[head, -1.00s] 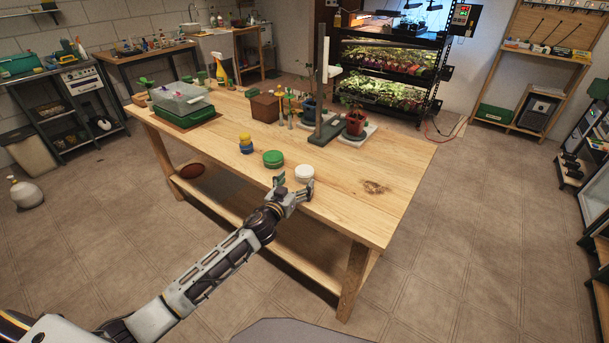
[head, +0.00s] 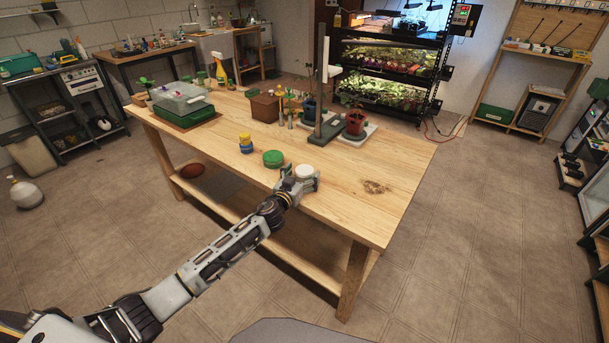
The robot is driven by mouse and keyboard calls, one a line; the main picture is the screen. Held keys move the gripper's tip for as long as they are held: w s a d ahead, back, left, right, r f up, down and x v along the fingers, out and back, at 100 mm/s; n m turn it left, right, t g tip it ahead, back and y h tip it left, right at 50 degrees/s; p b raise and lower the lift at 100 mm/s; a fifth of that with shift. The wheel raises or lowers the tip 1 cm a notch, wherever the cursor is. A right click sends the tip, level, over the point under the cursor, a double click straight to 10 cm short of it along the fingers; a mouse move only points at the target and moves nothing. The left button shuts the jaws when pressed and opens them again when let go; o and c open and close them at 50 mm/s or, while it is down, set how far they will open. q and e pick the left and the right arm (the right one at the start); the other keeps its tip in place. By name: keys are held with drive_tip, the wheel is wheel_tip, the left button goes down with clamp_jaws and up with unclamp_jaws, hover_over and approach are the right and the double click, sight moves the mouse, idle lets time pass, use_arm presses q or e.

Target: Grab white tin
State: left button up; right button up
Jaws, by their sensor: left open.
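The white tin (head: 304,171) is a small round tin near the front edge of the wooden table (head: 335,204). My left gripper (head: 301,175) is at the tin, open, with one finger on its left side and one on its right. I cannot tell whether either finger touches it. The tin's lower front is hidden by the gripper. My right gripper is not in the head view.
A green round tin (head: 273,158) stands just left of the gripper. A small yellow and blue jar (head: 245,143) is farther left. Potted plants, including one in a red pot (head: 355,123), stand behind. The table's right side is clear apart from a dark stain.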

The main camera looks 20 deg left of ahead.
sight(303, 171)
use_arm(q)
drive_tip(key=shift+w, duration=0.15)
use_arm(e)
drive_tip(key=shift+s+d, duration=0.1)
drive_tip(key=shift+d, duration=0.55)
use_arm(q)
drive_tip(key=shift+c, duration=0.3)
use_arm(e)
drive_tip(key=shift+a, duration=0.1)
use_arm(q)
drive_tip(key=c, duration=1.1)
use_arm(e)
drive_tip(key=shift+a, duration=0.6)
use_arm(q)
drive_tip(key=shift+r, duration=0.3)
drive_tip(key=shift+r+p, duration=0.35)
drive_tip(key=shift+r, duration=0.3)
wheel_tip(303, 171, up, 8)
drive_tip(key=shift+r+p, duration=0.1)
drive_tip(key=shift+p, duration=1)
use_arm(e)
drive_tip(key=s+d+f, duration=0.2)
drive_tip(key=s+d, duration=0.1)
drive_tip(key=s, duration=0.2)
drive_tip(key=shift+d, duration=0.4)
